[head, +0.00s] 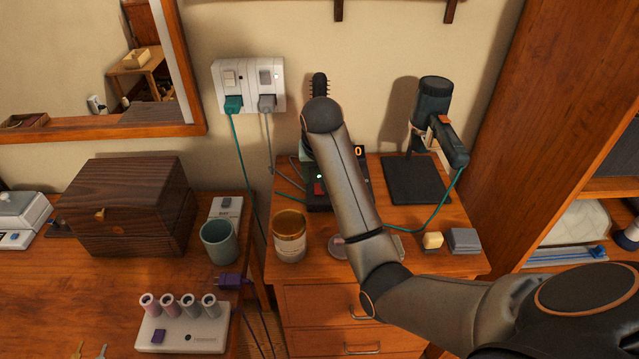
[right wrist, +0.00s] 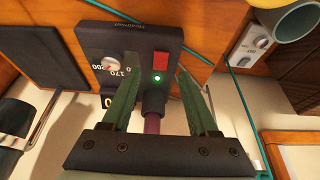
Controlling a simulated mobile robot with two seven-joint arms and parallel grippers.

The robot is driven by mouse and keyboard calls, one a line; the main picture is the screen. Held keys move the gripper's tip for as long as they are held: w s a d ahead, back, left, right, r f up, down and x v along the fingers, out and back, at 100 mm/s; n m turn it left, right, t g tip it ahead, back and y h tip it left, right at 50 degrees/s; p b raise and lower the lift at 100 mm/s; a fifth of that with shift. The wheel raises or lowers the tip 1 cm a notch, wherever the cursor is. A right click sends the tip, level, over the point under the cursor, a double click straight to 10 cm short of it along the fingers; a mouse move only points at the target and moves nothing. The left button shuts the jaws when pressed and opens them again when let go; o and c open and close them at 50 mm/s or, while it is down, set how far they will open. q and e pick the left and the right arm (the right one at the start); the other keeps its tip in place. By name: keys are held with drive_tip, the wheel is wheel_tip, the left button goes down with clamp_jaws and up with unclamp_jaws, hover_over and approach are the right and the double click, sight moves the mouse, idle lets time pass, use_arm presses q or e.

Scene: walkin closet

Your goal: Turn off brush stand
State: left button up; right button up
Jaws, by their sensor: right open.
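The brush stand (right wrist: 128,52) is a dark box in the right wrist view. It has a white dial marked 170 and 200, a red switch (right wrist: 161,61) and a green light (right wrist: 157,78) that is lit. In the head view my right arm hides most of the brush stand (head: 314,201); its red switch and green light show beside the arm. A dark bristled brush (head: 320,82) sticks up behind the arm. My right gripper (right wrist: 157,80) is open, its two green fingers at either side of the switch and light, with nothing held. I cannot tell whether they touch the box.
A dark hair tool (head: 433,105) stands on a black mat (head: 415,182) at right. A jar (head: 289,238) and a teal cup (head: 219,241) stand at left. Cords run to a wall outlet (head: 249,86). A wooden box (head: 130,209) sits further left. A cabinet bounds the right.

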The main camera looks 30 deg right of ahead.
sight(319, 189)
drive_tip(key=shift+x, duration=2.4)
clamp_jaws()
